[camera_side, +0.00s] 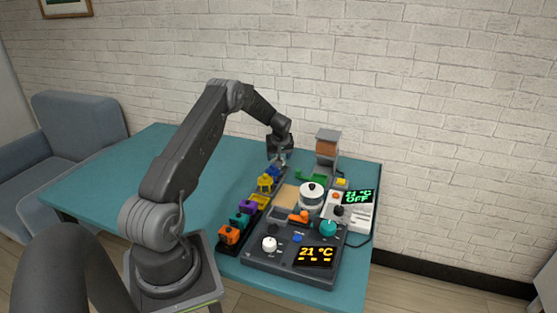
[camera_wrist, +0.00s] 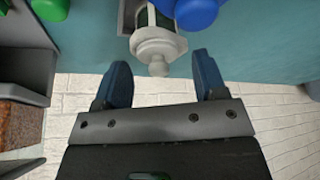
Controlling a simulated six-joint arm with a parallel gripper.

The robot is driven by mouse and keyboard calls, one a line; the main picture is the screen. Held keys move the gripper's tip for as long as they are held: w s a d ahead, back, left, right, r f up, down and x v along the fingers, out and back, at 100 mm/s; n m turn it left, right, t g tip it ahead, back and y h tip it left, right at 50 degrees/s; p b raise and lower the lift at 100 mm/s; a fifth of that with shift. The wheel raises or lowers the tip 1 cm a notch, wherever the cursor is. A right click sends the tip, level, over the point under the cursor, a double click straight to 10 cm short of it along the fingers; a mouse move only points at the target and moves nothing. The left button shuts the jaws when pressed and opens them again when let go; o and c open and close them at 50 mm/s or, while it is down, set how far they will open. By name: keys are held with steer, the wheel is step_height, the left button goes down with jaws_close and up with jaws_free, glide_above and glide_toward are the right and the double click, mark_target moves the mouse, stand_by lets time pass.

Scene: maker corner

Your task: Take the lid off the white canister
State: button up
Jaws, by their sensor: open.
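The white canister (camera_wrist: 164,18) shows in the wrist view at the top centre, with a dark window in its side. Its white lid (camera_wrist: 158,42) is on and has a small round knob. My gripper (camera_wrist: 160,64) is open, with its two blue fingers apart on either side of the knob and nothing clearly held. I cannot tell whether a finger touches the knob. In the side view my gripper (camera_side: 279,155) is over the back of the table, and the canister is mostly hidden there.
A white round pot with a black knob (camera_side: 311,196) stands among the devices. Blue round things (camera_wrist: 195,12) are close to the canister in the wrist view. A grey stand with an orange-brown block (camera_side: 327,146) is right of my gripper. The teal table (camera_side: 130,180) is clear on the left.

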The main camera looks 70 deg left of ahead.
steer(key=shift+c, duration=0.4)
jaws_close()
